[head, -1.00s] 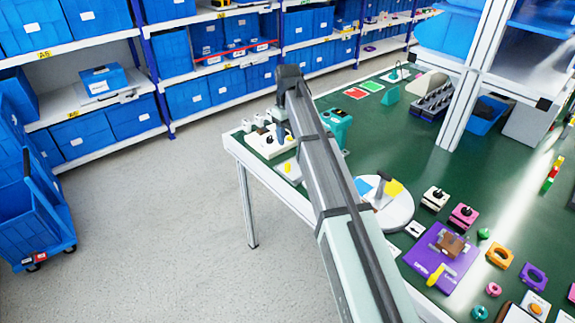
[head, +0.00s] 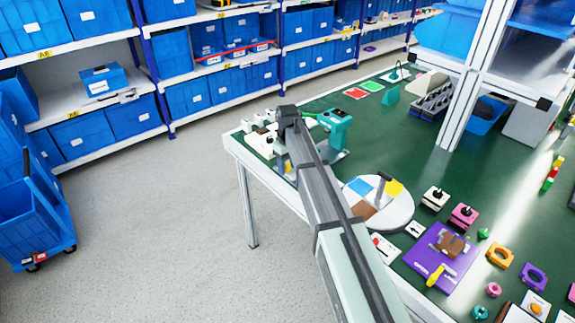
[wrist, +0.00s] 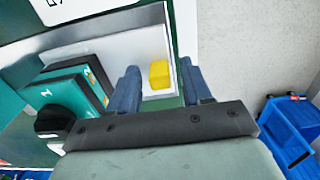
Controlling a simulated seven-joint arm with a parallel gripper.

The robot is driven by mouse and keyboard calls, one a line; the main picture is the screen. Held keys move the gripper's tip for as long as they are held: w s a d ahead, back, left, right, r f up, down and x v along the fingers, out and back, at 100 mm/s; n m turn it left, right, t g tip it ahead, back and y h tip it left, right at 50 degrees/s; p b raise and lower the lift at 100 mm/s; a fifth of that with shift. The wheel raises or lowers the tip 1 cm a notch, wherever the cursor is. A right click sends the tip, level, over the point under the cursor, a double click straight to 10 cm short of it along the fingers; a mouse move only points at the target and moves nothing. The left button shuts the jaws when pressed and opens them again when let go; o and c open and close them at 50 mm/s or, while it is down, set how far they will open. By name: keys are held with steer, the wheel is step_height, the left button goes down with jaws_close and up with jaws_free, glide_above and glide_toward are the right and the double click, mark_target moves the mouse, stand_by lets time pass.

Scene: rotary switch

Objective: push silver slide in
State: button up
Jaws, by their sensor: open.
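I cannot clearly make out a silver slide in either view. My gripper (wrist: 158,66) is open in the wrist view, its two blue-grey fingers apart. A yellow block (wrist: 159,74) on a white plate (wrist: 150,45) shows between the fingers, and I cannot tell whether they touch it. A teal device (wrist: 65,98) with a black knob (wrist: 54,119) is to the left of the fingers. In the head view my gripper (head: 281,160) is low over the table's left corner, left of the teal device (head: 335,130), with its fingertips partly hidden.
A white disc (head: 395,215) with coloured sectors is right of my arm. A purple board (head: 432,275) and several small parts lie farther right. A white post (head: 463,110) stands on the green table. Beyond the left edge is open floor (head: 190,220).

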steer(key=shift+c, duration=0.5)
jaws_close()
